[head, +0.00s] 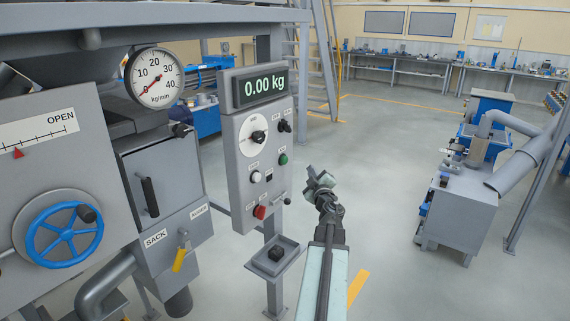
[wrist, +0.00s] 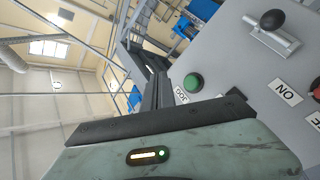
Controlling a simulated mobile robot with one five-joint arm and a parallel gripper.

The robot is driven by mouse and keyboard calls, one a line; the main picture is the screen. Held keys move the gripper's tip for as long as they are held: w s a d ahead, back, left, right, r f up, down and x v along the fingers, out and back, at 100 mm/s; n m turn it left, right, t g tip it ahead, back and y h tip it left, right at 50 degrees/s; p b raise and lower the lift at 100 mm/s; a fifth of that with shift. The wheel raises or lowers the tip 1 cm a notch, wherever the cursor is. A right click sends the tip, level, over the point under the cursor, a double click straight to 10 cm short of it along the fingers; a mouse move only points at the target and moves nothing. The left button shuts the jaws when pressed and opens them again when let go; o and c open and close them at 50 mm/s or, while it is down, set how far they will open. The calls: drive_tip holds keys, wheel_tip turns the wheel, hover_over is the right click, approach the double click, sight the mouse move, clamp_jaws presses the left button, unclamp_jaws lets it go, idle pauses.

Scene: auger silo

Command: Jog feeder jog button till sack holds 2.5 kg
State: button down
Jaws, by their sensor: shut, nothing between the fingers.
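The control panel (head: 240,165) stands left of centre in the head view, its display (head: 263,84) reading 0.00 kg. A green button (head: 283,159) is on its right side; a green button (wrist: 194,82) also shows in the wrist view, with a JOG label beside it. My gripper (head: 318,180) is shut and empty, right of the panel and apart from it. In the wrist view its dark fingers (wrist: 152,65) lie left of the green button. The SACK label (head: 155,238) is on the machine at lower left. I cannot make out the sack.
The panel also bears a dial (head: 253,135) and a red control (head: 259,212). A tray (head: 288,246) holding a dark block juts out below. A blue handwheel (head: 65,235) and a kg/min gauge (head: 154,76) are at left. Open floor lies right, before a grey machine (head: 460,205).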

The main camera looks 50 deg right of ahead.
sight(284, 160)
drive_tip(key=w, duration=0.8)
drive_tip(key=shift+d, duration=0.2)
drive_tip(key=shift+w, duration=0.25)
idle(1.8)
drive_tip(key=shift+w, duration=0.3)
drive_tip(key=shift+w, duration=0.5)
idle(4.2)
